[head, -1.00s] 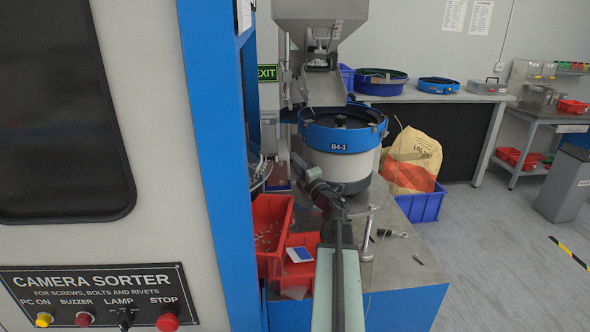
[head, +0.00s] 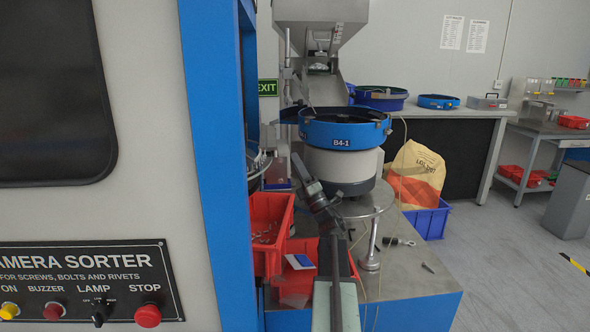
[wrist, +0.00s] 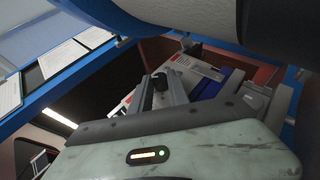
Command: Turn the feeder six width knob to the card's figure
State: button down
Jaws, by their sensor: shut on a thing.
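In the wrist view a small black knob (wrist: 160,81) stands between the two grey jaws of my gripper (wrist: 164,88), which is shut on it. The knob's figures or pointer cannot be read. A panel with red and white labels (wrist: 190,66) lies behind the jaws, its print too small to read. In the head view my gripper (head: 299,166) reaches away beside the blue-rimmed bowl feeder marked B4-1 (head: 343,143); its fingertips and the knob are not clear there. No feeder marked six is readable. A white and blue card (head: 300,262) lies by the red bins; no figure on it can be read.
The camera sorter cabinet (head: 90,205) fills the left. A red bin of small parts (head: 268,268) stands beside my arm. A round metal stand (head: 372,262) and small loose parts are on the bench right of it. A blue crate with a sack (head: 428,222) stands behind; open floor lies right.

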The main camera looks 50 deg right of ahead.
jog(key=shift+s+d+h, duration=0.1)
jog(key=shift+d+h, duration=0.05)
jog(key=shift+h, duration=0.15)
jog(key=c, duration=1.3)
grip_release()
jog(key=shift+o, duration=0.2)
jog(key=shift+f, duration=0.1)
jog(key=s+a+f+b, duration=0.2)
jog(key=s, duration=1.2)
jog(key=shift+a, duration=0.1)
